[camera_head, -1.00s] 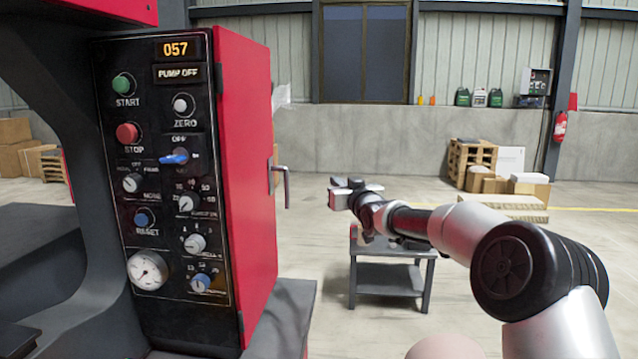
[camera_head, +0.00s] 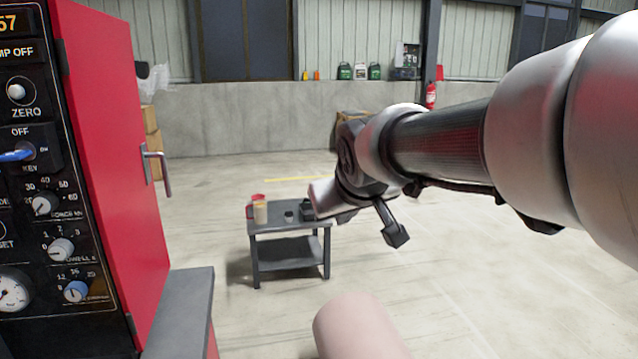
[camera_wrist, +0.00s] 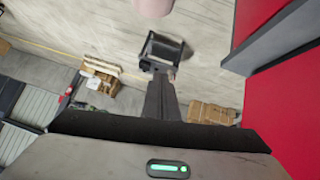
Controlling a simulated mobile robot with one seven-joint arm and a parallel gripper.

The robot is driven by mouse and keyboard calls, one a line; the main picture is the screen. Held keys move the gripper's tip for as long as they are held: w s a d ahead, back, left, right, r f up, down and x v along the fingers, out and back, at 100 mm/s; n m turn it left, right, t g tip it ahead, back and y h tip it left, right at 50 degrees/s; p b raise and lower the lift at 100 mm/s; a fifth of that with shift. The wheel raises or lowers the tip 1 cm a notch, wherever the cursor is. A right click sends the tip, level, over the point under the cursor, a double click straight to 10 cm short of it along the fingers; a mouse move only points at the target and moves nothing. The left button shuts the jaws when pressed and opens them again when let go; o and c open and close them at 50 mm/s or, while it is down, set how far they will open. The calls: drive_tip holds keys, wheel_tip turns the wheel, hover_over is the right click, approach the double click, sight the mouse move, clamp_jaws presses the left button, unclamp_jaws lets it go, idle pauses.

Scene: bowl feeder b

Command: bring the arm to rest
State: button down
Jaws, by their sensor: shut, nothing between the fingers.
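My arm reaches in from the right of the head view and ends in front of the small table, at picture centre. My gripper (camera_head: 395,236) hangs from the wrist, its dark fingers pointing down and to the right over open floor. In the wrist view the fingers (camera_wrist: 161,52) show as one dark piece, shut with nothing held. They touch nothing that I can see.
The red control cabinet (camera_head: 115,150) with its handle stands at left; red surfaces fill the wrist view's right side. A small grey table (camera_head: 262,229) holds a red item, a tan container (camera_head: 260,212) and dark items. Floor at right is clear.

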drive_tip(key=s+d+f+m+g+h, duration=0.15)
drive_tip(key=s+d+f, duration=0.3)
drive_tip(key=s, duration=0.65)
drive_tip(key=s+d+f+m+g+y, duration=0.15)
drive_tip(key=s+d+f, duration=0.3)
drive_tip(key=s, duration=0.75)
wheel_tip(320, 180, up, 20)
drive_tip(key=g+p, duration=0.1)
drive_tip(key=p, duration=1.9)
drive_tip(key=shift+s+d+m+h, duration=0.3)
drive_tip(key=shift+s+m+h, duration=0.05)
drive_tip(key=shift+m+h, duration=0.05)
